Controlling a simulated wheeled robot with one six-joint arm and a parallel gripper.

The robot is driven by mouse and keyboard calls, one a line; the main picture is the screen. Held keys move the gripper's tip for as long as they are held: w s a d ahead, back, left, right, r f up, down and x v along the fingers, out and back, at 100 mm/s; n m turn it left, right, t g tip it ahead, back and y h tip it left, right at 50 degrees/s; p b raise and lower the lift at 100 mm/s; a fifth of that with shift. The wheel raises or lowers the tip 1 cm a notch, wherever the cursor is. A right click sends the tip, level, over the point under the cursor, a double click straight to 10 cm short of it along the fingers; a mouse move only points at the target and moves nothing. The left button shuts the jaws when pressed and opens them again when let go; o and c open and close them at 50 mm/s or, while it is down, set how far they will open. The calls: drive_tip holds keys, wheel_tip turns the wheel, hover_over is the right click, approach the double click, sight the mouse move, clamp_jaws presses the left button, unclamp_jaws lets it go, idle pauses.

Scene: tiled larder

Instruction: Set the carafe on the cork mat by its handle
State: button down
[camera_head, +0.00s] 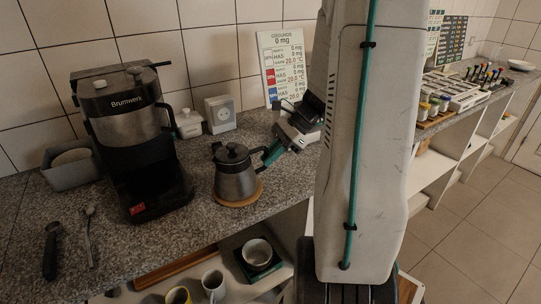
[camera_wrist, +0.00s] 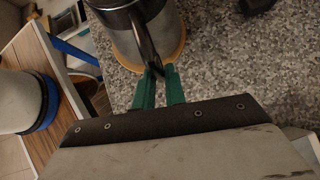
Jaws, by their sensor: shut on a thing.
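The carafe (camera_head: 236,181) is a steel pot with a black lid and a black handle, upright over the round cork mat (camera_head: 258,192). Its base appears to rest on the mat, though a small gap cannot be ruled out. In the wrist view the carafe (camera_wrist: 164,28) is at the top, with the mat's rim (camera_wrist: 182,50) around its base. My gripper (camera_head: 268,155) comes from the right with green fingers. In the wrist view my gripper (camera_wrist: 158,75) is shut on the carafe's dark handle (camera_wrist: 147,45).
A coffee machine (camera_head: 130,125) stands left of the carafe. Spoon-like tools (camera_head: 89,232) lie front left. Mugs (camera_head: 213,284) stand on the shelf below the counter edge.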

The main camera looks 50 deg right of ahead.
drive_tip(key=c, duration=1.5)
unclamp_jaws()
drive_tip(key=shift+o, duration=0.2)
drive_tip(key=v, duration=1.2)
drive_tip(key=a+r+n+g+h, duration=0.35)
drive_tip(key=a+n, duration=0.55)
drive_tip(key=a, duration=0.7)
drive_tip(key=s+a+n+h, duration=0.4)
drive_tip(key=s+a+n, duration=0.6)
drive_tip(key=a+n, duration=0.3)
drive_tip(key=shift+s+a+n+t, duration=0.3)
drive_tip(key=shift+s+n+t, duration=0.15)
drive_tip(key=shift+n, duration=0.25)
drive_tip(key=shift+r+h, duration=0.1)
drive_tip(key=shift+h, duration=0.15)
